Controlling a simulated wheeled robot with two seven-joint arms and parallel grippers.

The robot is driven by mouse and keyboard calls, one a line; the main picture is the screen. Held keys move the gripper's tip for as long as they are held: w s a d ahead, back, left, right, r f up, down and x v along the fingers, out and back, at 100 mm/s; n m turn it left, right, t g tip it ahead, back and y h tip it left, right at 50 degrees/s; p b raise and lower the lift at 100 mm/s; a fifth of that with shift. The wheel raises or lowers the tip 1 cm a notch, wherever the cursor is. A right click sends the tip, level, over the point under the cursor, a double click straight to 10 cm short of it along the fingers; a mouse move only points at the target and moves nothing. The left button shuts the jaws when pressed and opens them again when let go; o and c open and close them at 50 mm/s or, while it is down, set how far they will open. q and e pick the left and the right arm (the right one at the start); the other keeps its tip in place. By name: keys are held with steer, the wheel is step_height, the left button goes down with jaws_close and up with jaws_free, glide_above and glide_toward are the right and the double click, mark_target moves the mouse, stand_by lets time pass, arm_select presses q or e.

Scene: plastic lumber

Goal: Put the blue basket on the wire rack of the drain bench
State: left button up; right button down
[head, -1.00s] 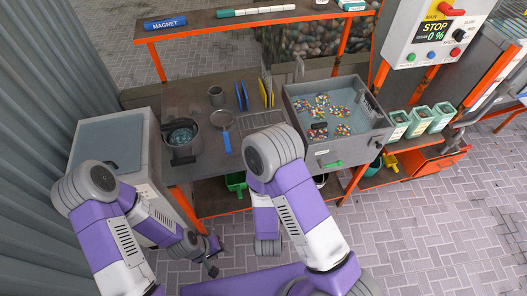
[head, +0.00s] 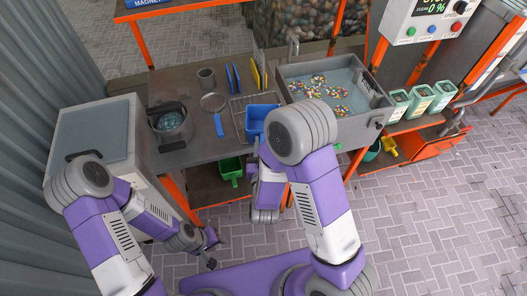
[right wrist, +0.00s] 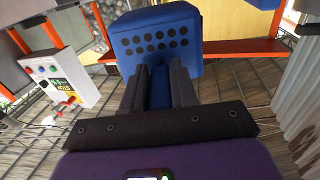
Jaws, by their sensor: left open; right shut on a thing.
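The blue basket (head: 261,117) shows in the head view over the right part of the wire rack (head: 238,108) on the drain bench (head: 190,148). I cannot tell whether it touches the rack. In the right wrist view the basket (right wrist: 155,38) has rows of dark holes, and my right gripper (right wrist: 160,88) is shut on its blue grip part. In the head view my right arm covers the right gripper and the basket's lower right side. My left gripper (head: 210,250) is open and empty, low in front of the bench.
A sink (head: 325,72) with colourful pieces adjoins the rack on the right. Yellow and blue upright boards (head: 257,75) stand behind it.

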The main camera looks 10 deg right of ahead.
steer(key=shift+w+d+f+b, duration=0.15)
steer(key=shift+w+b, duration=0.15)
steer(key=shift+b, duration=0.95)
steer(key=shift+w+p, duration=0.35)
steer(key=x, duration=0.3)
steer(key=shift+w+d+f+p, duration=0.1)
steer(key=shift+w+f+p, duration=0.1)
steer(key=shift+p, duration=0.2)
steer(key=x, duration=0.3)
steer(key=shift+w+f+p, duration=0.1)
steer(key=shift+f+p, duration=0.15)
steer(key=shift+p, duration=0.1)
steer(key=shift+f+b, duration=0.65)
steer(key=shift+b, duration=0.05)
arm_select(q)
steer(key=shift+f+b, duration=0.8)
steer(key=shift+f, duration=1.2)
arm_select(e)
steer(key=shift+f, duration=0.7)
steer(key=c, duration=0.8)
jaws_free()
